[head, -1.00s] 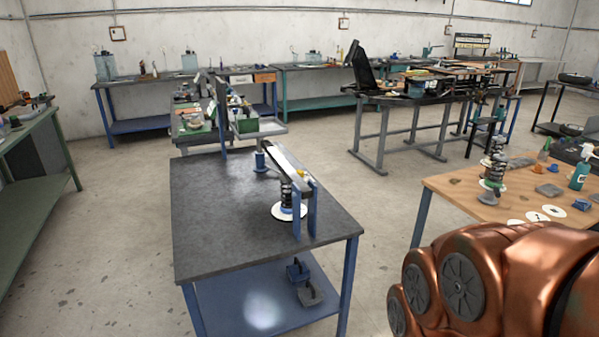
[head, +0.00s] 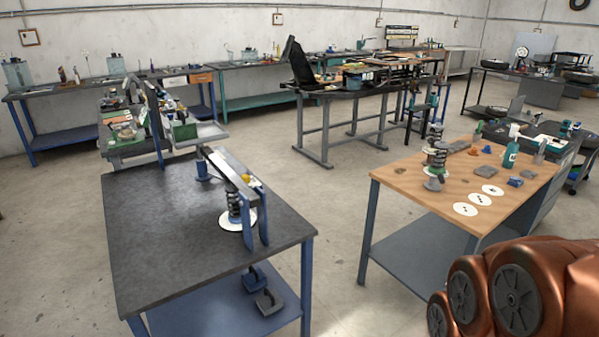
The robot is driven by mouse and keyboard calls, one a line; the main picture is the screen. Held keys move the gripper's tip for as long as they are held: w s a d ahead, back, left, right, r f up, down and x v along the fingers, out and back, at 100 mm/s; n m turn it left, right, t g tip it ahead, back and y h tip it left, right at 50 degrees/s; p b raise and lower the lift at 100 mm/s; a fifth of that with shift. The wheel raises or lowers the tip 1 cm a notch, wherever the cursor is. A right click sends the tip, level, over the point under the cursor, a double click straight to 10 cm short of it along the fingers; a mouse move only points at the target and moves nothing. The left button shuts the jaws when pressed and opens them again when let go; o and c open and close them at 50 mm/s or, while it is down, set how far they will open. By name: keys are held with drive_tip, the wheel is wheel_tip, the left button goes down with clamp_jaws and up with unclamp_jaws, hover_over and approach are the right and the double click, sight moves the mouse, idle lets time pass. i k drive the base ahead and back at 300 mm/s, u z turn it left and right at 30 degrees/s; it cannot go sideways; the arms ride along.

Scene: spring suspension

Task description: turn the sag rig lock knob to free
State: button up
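The sag rig (head: 231,171) stands on the dark-topped bench (head: 165,240) left of centre. It has a long grey beam on blue posts, with a dark coil spring (head: 234,207) upright under the beam on a white disc (head: 238,220). A small yellow part (head: 251,181) shows near the beam's front end; I cannot tell whether it is the lock knob, or how the knob is turned. My copper-coloured arm fills the lower right corner. My gripper is outside the picture.
A wooden-topped bench (head: 410,192) stands to the right with coil springs (head: 436,160), white discs (head: 465,209) and a teal spray bottle (head: 511,152). Open floor (head: 336,210) lies between the two benches. Dark blocks (head: 268,302) sit on the dark bench's lower shelf.

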sight(246, 177)
drive_tip(key=z, duration=0.35)
drive_tip(key=i, duration=1.95)
drive_tip(key=u, duration=2.65)
drive_tip(key=i, duration=0.5)
drive_tip(key=u, duration=0.1)
